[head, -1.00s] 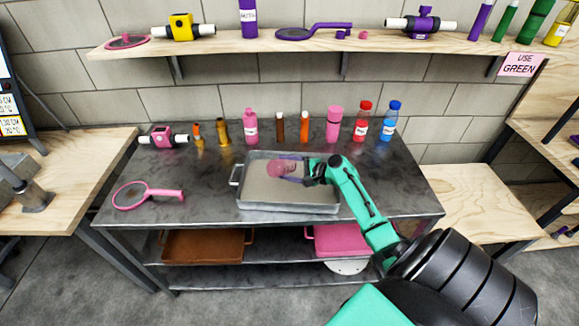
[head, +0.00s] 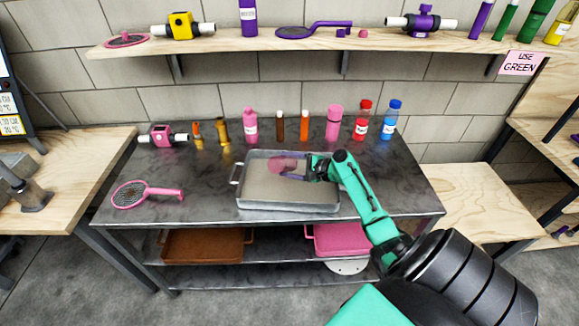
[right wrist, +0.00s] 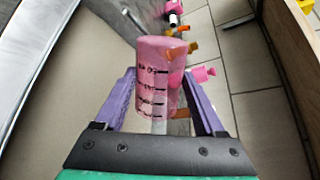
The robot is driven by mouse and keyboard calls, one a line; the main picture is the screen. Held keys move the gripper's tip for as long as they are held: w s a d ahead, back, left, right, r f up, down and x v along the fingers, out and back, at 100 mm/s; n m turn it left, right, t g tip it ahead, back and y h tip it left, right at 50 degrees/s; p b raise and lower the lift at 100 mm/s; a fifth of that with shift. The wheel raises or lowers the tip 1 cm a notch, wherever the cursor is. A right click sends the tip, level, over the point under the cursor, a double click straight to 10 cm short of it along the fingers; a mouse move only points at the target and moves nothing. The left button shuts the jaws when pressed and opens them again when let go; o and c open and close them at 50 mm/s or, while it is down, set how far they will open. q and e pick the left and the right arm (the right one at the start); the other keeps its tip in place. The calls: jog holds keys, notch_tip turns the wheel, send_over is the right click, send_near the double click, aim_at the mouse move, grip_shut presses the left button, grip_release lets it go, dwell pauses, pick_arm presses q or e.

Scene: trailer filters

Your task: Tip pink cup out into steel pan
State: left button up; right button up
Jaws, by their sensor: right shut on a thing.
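The pink cup (head: 282,162) is in my right gripper (head: 292,171), over the steel pan (head: 290,206) on the metal table. In the right wrist view the cup (right wrist: 157,80) is see-through pink with dark measuring marks. It stands between the two purple fingers (right wrist: 160,100), which are shut on it. In the head view the cup looks tipped towards the left. Its mouth and any contents cannot be made out. The visible floor of the pan looks bare. My left gripper is not in view.
Several bottles, including a pink one (head: 250,125) and a red one (head: 362,121), stand behind the pan. A pink strainer (head: 147,194) lies left of it. A pink valve-like piece (head: 162,136) is at the back left. A wooden shelf (head: 220,44) hangs above.

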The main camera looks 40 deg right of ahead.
jog(key=shift+w+d+r+m+y+b, duration=0.1)
jog(key=shift+d+r+m+y+b, duration=0.1)
jog(key=shift+d+m+y+b, duration=0.4)
dwell(1.2)
dwell(0.8)
